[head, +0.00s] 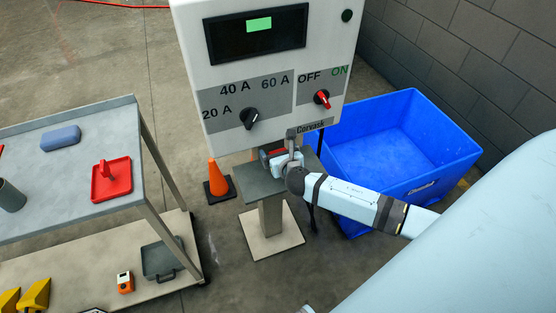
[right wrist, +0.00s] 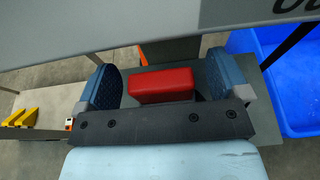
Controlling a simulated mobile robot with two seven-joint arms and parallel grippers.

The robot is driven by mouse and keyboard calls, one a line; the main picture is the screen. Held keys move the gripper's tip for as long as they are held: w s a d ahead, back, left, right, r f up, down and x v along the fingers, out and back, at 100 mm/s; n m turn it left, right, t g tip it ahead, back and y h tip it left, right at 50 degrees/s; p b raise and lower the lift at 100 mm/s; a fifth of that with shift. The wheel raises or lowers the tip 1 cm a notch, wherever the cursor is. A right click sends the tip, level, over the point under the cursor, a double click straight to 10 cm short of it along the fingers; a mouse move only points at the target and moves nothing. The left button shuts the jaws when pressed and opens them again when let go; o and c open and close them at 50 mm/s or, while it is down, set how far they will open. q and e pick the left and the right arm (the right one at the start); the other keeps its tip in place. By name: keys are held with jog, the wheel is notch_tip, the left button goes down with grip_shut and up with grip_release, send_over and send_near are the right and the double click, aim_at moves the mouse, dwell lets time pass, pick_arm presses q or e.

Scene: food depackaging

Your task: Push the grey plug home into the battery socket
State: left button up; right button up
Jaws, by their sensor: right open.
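My right gripper (head: 277,157) is at the small grey stand (head: 255,196) below the charger cabinet (head: 270,75). Its blue-padded fingers (right wrist: 160,85) are open wide in the right wrist view. A red block (right wrist: 160,84) sits between them, with a gap on the left side; on the right a dark part lies beside it. The red block also shows as a small patch in the head view (head: 278,153). I cannot make out the grey plug or the socket opening for sure; the gripper and cabinet hide much of that spot. My left gripper is not in view.
The cabinet's lower edge hangs just above the gripper. A blue crate (head: 462,158) stands to the right, an orange cone (head: 218,177) to the left. A grey cart (head: 60,215) at left holds a red holder (head: 111,186) and a blue case (head: 61,138).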

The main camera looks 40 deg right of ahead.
jog(key=shift+c, duration=0.2)
grip_shut()
jog(key=shift+r, duration=0.1)
